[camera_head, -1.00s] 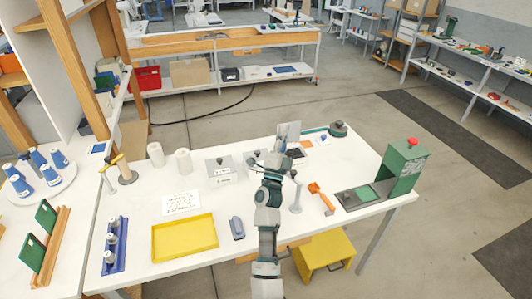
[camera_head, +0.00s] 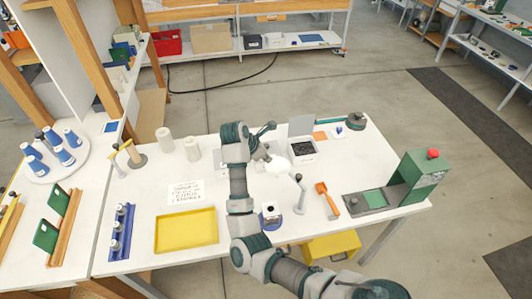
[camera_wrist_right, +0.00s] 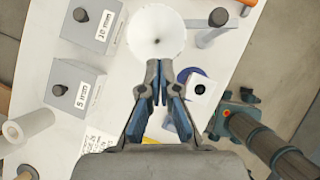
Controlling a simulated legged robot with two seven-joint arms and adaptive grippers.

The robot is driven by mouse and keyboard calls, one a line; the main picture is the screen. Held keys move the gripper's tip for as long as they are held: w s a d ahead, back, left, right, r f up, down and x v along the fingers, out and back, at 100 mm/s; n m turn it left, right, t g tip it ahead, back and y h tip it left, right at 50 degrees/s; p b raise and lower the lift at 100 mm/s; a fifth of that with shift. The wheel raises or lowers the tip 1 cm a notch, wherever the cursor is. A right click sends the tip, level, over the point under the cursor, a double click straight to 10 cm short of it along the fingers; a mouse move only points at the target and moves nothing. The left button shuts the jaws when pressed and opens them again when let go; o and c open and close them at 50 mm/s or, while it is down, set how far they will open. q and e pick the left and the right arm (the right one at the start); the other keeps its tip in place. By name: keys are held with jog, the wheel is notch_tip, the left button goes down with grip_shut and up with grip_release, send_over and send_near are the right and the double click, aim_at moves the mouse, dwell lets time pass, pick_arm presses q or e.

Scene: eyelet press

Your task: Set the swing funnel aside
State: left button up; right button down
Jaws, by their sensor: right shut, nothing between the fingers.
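The white funnel (camera_head: 278,166) shows as a pale round shape over the middle of the white table. In the right wrist view it is a round white bowl (camera_wrist_right: 157,30) with a small dark hole at its centre. My right gripper (camera_head: 262,154) is right beside it in the head view. In the right wrist view my right gripper (camera_wrist_right: 157,68) is shut and empty, its tips at the funnel's near rim; whether they touch I cannot tell. A grey post with a dark knob (camera_head: 299,192) stands just right of the funnel. My left gripper is not in view.
A white block on a blue round base (camera_head: 270,214) stands nearby. A green press (camera_head: 418,175) and orange tool (camera_head: 327,201) are at right. A yellow tray (camera_head: 187,250) is at left.

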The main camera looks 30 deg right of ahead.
jog(key=p, duration=0.2)
send_near(286, 165)
jog(key=f, duration=0.3)
jog(key=shift+d+f, duration=0.4)
jog(key=d, duration=0.1)
jog(key=d+f, duration=0.1)
jog(key=shift+w+d, duration=0.25)
jog(key=shift+w, duration=0.05)
jog(key=shift+d+f, duration=0.25)
jog(key=shift+f, duration=0.05)
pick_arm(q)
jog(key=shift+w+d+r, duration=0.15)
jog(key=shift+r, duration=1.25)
pick_arm(e)
jog(key=shift+w+a, duration=0.1)
jog(key=shift+a, duration=0.3)
